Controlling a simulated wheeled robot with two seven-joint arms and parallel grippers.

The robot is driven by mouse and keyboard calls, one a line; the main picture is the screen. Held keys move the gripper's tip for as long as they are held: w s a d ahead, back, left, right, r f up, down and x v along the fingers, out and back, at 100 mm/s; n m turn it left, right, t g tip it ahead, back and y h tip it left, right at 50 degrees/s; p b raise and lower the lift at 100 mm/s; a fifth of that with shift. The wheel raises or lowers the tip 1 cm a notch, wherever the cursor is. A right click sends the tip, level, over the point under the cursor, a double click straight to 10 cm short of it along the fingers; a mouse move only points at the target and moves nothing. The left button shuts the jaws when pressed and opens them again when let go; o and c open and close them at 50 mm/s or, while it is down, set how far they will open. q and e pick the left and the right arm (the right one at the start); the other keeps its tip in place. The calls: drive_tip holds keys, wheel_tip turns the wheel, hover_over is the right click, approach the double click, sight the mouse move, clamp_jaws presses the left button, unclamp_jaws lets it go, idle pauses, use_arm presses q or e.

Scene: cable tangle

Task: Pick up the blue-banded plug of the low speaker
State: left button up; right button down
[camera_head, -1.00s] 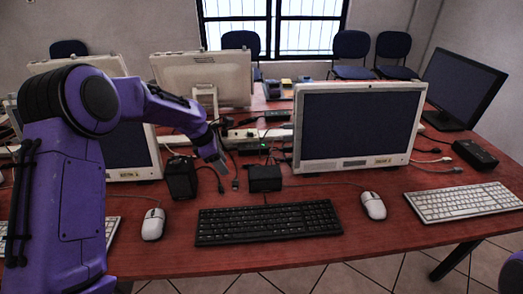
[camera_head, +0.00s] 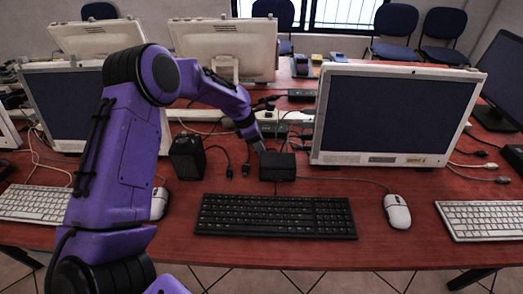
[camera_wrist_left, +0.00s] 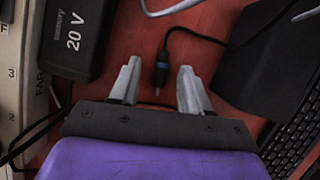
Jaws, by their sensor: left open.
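The blue-banded plug (camera_wrist_left: 161,70) shows in the left wrist view as a small black plug with a blue band. That speaker also shows in the head view (camera_head: 278,166) as a low black box behind the keyboard. My left gripper (camera_wrist_left: 157,82) is open and empty. In the head view it (camera_head: 260,148) is just left of and behind the speaker; I cannot make out the plug there. My right gripper is out of view.
A black 20 V adapter (camera_wrist_left: 76,36) lies near the left finger. A taller black speaker (camera_head: 187,157) stands left, with loose cable ends (camera_head: 245,170) beside it. A white monitor (camera_head: 396,114) stands right, a black keyboard (camera_head: 275,216) in front. A pale cable (camera_wrist_left: 172,8) crosses beyond the plug.

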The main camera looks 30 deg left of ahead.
use_arm(q)
drive_tip(key=shift+s+f, duration=0.1)
clamp_jaws()
